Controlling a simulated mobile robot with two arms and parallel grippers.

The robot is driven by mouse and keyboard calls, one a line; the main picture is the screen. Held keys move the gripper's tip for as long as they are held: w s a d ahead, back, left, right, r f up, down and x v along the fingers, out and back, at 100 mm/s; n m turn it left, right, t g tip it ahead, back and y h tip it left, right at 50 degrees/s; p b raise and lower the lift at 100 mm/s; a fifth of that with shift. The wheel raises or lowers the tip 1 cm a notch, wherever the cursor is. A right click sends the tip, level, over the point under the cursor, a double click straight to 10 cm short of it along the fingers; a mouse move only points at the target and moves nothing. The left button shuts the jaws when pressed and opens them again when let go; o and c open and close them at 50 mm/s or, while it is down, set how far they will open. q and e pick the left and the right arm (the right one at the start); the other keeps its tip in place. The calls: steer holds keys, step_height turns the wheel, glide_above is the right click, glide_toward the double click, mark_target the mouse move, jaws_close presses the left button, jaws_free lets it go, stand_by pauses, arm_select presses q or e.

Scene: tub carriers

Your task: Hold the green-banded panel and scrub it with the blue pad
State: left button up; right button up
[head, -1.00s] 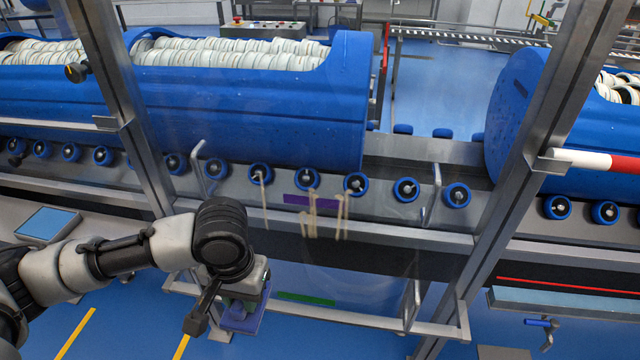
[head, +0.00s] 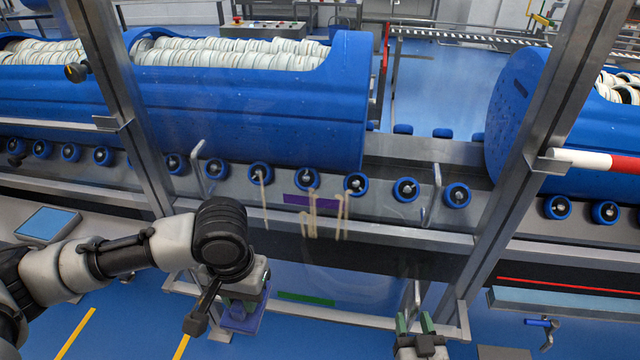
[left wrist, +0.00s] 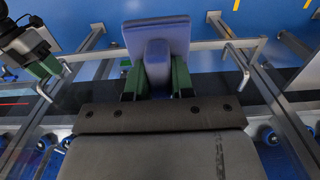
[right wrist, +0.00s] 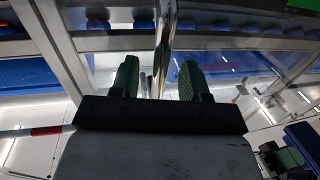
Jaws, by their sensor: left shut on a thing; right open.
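The clear panel with a green band (head: 306,297) is in the lower middle of the head view. A metal handle (head: 416,297) stands at its right side. My left gripper (head: 240,300) is shut on the blue pad (head: 240,321), left of the green band; the pad also shows between the fingers in the left wrist view (left wrist: 157,38). My right gripper (head: 414,324) is open just below the right handle. In the right wrist view a shiny bar (right wrist: 163,45) lines up between the open fingers; contact cannot be told. Beige streaks (head: 320,218) show above the green band.
A purple band (head: 312,202) with upright handles (head: 436,192) lies above the green one. Metal posts (head: 500,200) frame the opening. Behind are rollers (head: 355,184) and a large blue tub (head: 250,110) with white discs. A blue-topped tray (head: 47,224) is at left.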

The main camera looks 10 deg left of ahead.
steer(key=shift+w+a, duration=0.15)
steer(key=shift+w, duration=0.5)
jaws_close()
stand_by(1.0)
jaws_free()
jaws_close()
stand_by(0.3)
stand_by(1.2)
